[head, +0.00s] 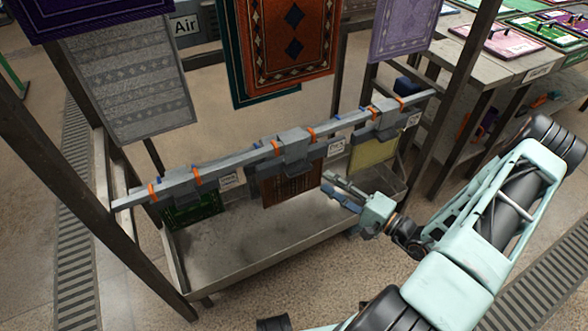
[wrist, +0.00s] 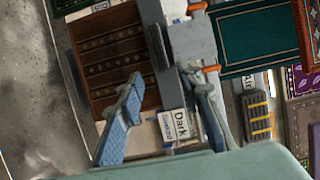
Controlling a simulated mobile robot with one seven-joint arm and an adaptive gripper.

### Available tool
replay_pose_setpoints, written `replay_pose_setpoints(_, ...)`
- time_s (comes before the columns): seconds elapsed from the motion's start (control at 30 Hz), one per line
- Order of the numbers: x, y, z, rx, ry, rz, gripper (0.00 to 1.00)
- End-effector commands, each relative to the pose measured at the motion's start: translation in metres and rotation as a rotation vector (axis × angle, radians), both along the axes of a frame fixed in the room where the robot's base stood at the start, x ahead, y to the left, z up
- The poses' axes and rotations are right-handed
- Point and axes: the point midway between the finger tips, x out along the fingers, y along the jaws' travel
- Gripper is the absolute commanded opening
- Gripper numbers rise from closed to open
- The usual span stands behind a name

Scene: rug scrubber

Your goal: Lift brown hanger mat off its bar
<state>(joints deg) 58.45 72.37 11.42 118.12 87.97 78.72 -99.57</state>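The brown mat (head: 291,188) hangs from a grey hanger (head: 292,148) at the middle of the grey bar (head: 225,170). In the wrist view the brown patterned mat (wrist: 110,50) is at upper left, with the grey hanger (wrist: 190,42) to its right. My gripper (head: 325,182) is open, to the right of the mat and below the bar. In the wrist view the fingers of my gripper (wrist: 168,80) are apart, with grey hanger or bar parts and a white "Dark" tag (wrist: 180,122) showing between them. Whether a finger touches the hanger cannot be told.
A green mat (head: 195,207) hangs to the left and a yellow mat (head: 374,151) to the right on the same bar. Orange clips (head: 274,148) stand along the bar. A grey tray (head: 240,262) lies below. Rugs (head: 292,45) hang above and behind; dark posts flank the bar.

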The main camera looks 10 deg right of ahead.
Motion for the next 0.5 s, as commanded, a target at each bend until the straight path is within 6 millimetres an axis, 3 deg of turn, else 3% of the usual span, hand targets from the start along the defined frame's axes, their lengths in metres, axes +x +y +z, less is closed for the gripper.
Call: replay_pose_setpoints(0.5,0.046,0.044,0.002,-0.001,0.0,0.007,0.33)
